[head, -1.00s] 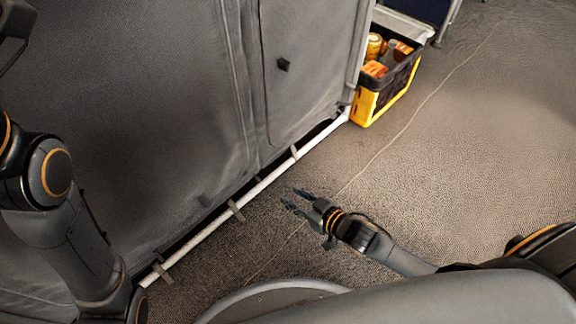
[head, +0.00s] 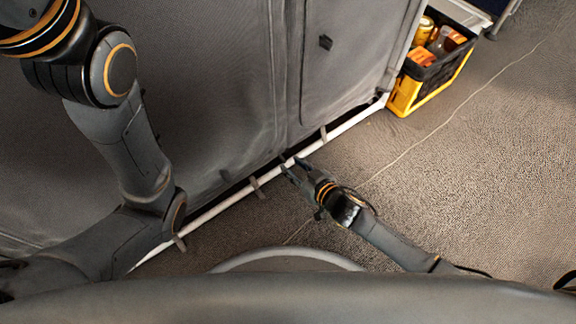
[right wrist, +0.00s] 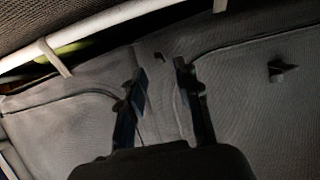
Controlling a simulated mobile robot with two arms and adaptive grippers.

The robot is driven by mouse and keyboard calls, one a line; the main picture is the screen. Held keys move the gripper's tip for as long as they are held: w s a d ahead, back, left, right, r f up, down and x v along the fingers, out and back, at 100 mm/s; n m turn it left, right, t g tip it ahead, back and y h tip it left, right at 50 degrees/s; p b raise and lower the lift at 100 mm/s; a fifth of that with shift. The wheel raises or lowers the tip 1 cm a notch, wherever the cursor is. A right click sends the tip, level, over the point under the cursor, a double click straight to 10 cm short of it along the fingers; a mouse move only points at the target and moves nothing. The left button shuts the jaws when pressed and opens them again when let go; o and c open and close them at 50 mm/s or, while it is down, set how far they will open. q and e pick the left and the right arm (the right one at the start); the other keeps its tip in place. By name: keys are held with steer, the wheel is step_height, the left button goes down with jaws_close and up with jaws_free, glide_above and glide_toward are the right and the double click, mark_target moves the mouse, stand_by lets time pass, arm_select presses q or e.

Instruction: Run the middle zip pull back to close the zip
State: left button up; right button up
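The grey fabric wall (head: 215,110) shows a long upright seam or zip line (head: 277,85) in the head view. My right gripper (head: 293,168) is open and empty low in front of the wall, close to the white bottom bar. In the right wrist view its two fingers (right wrist: 160,78) are apart, with only fabric seen between them. A small dark piece (right wrist: 158,57) on the fabric strip lies just beyond the fingertips; it may be a zip pull, but I cannot tell. A dark tab (head: 325,42) sits on the right-hand panel. My left gripper is out of view; only its arm shows.
A white bar (head: 215,208) runs along the wall's foot, with grey straps (head: 257,187) around it. A yellow and black crate (head: 405,95) with cans and boxes stands at the wall's right end. The carpet (head: 480,190) on the right is clear.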

mark_target(283, 159)
steer(key=shift+b+x, duration=0.7)
steer(key=shift+x, duration=0.95)
jaws_close()
